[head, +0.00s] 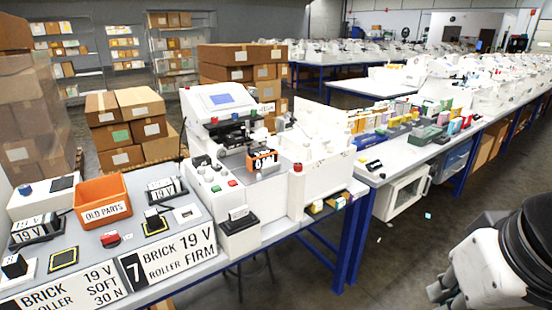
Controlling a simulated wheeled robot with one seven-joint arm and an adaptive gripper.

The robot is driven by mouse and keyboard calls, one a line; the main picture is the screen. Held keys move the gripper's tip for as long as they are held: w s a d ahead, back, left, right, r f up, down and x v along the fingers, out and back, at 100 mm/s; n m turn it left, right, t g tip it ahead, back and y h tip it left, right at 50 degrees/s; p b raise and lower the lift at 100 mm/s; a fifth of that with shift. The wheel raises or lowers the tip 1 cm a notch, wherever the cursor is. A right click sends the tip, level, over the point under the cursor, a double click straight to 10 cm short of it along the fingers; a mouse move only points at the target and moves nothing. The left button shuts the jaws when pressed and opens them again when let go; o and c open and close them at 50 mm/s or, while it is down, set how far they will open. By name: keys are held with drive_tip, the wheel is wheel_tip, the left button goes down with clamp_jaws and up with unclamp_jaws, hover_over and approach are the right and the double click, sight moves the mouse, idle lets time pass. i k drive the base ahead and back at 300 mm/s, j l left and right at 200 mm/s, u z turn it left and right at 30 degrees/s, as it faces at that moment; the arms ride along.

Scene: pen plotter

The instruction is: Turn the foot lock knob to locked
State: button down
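A white pen plotter (222,105) with a blue screen stands on the bench at the picture's centre left. Its front panel has small knobs and buttons, among them a red one (233,183) and a dark one (202,161). I cannot tell which of these, if any, is the foot lock knob, or which way it is turned. A dark carriage with an orange-framed part sits at the plotter's middle. My arm shows at the lower right, well away from the plotter. I cannot make out my gripper's fingers.
A second table (376,174) at the right carries many small boxes. Cardboard boxes (128,128) stand behind. The floor at right centre is mostly clear.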

sight(298, 167)
drive_tip(key=i+j, duration=0.2)
drive_tip(key=i, duration=0.15)
drive_tip(key=i+j, duration=0.25)
drive_tip(key=i, duration=0.15)
drive_tip(key=i+j, duration=0.2)
drive_tip(key=i, duration=0.15)
